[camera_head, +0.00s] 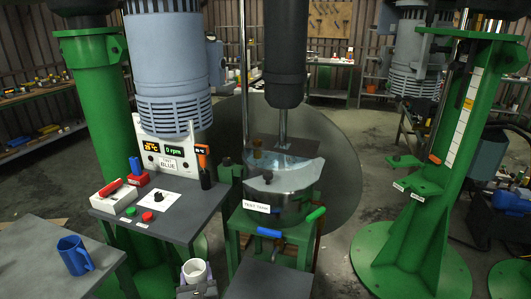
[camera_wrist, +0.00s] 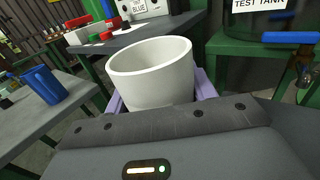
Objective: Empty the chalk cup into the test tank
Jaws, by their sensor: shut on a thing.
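The white chalk cup (camera_head: 195,271) is upright at the bottom of the head view, below the control table. My gripper (camera_head: 197,288) is shut on it. In the wrist view the cup (camera_wrist: 150,75) stands between the pale purple fingers (camera_wrist: 205,88); its inside wall shows, but its contents are hidden. The test tank (camera_head: 290,203) is a metal vessel with a "TEST TANK" label, up and to the right of the cup and apart from it. Its top has an opening beside a raised metal cover, with a shaft going down into it. The tank's label also shows in the wrist view (camera_wrist: 260,4).
A blue mug (camera_head: 75,256) stands on the grey table (camera_head: 40,270) at left. The control table (camera_head: 180,222) carries a panel (camera_head: 165,150), switches and buttons. A blue-handled valve (camera_head: 269,232) and a green handle (camera_head: 316,214) stick out below the tank. A green column (camera_head: 425,180) stands right.

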